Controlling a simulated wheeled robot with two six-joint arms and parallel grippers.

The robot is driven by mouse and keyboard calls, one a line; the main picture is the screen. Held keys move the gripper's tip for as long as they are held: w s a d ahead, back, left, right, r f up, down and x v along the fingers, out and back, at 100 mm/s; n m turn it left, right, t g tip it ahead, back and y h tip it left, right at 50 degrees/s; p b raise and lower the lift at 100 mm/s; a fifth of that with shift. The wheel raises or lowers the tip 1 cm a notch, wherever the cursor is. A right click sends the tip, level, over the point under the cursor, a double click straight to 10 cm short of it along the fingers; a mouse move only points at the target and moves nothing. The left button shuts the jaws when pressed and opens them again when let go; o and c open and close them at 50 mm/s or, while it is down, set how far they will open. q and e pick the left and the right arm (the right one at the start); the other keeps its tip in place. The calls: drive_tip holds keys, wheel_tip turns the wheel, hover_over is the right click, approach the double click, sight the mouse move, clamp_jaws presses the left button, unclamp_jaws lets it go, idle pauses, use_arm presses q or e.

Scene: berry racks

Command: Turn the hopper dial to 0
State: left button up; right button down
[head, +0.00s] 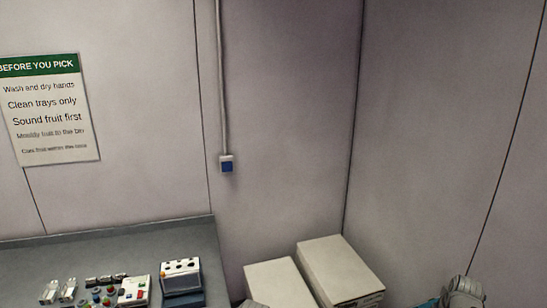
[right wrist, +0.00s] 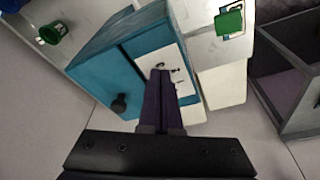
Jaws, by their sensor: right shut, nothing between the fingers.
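In the right wrist view a teal box (right wrist: 97,60), which may be the hopper, has a white panel (right wrist: 172,52) with small dark marks. A black round knob (right wrist: 118,103) sticks out of the teal face, left of my fingers. I cannot tell whether this knob is the dial, nor read any number. My right gripper (right wrist: 160,72) is shut and empty, its dark fingertips in front of the white panel and hiding part of it. I cannot tell whether they touch it. My left gripper is not in view.
In the right wrist view a green cup-like piece (right wrist: 52,33) and a green part (right wrist: 229,21) are near the box. A grey open bin (right wrist: 300,131) stands right. In the head view a grey bench (head: 130,242) holds small items, and two pale boxes (head: 340,270) stand beside it.

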drive_tip(key=shift+w, duration=0.35)
idle(0.3)
drive_tip(key=shift+w+a, duration=0.1)
idle(0.7)
drive_tip(key=shift+s+a, duration=0.15)
drive_tip(key=shift+s, duration=0.2)
wheel_tip(320, 180, up, 6)
drive_tip(key=p, duration=0.6)
